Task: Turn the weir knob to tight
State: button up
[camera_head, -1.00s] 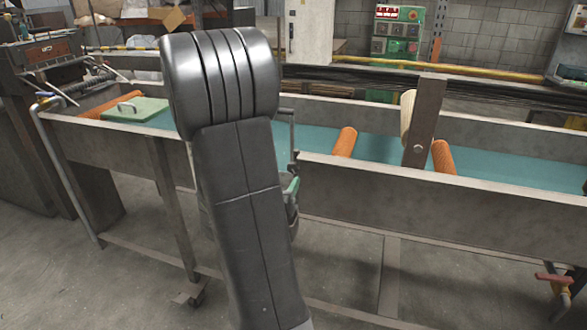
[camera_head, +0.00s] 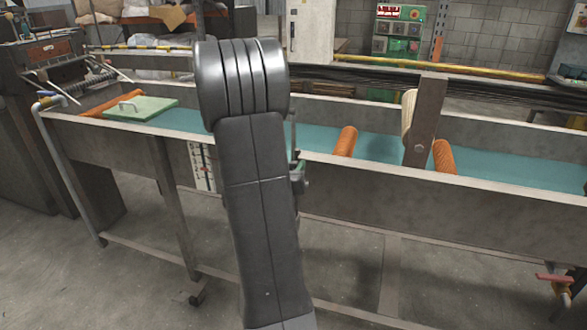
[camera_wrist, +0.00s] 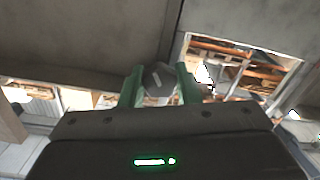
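In the wrist view, a dark rounded knob (camera_wrist: 160,79) with a pale pointer mark sits between the two green fingers of my gripper (camera_wrist: 160,84). The fingers stand apart, one on each side of the knob. The gaps are very small, and I cannot tell whether either finger touches it. The pale mark is slightly tilted.
The trough holds teal water (camera_head: 374,149), orange rollers (camera_head: 345,142) and an upright metal post (camera_head: 424,121). A white scale panel (camera_head: 203,166) is on the trough's front, left of my arm. A green lid (camera_head: 140,108) lies at the left. A red-handled valve (camera_head: 556,279) stands lower right.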

jog(key=c, duration=0.3)
jog(key=shift+f+m+b, duration=0.1)
jog(key=shift+m+b, duration=0.2)
jog(key=shift+b, duration=0.15)
jog(key=m+b, duration=0.2)
jog(key=b, duration=0.1)
jog(key=shift+f+m, duration=0.1)
jog(key=shift+m, duration=0.2)
jog(key=shift+m+b, duration=1.25)
jog(key=shift+m, duration=0.15)
jog(key=shift+r, duration=0.2)
jog(key=o, duration=1)
jog(key=shift+c, duration=0.2)
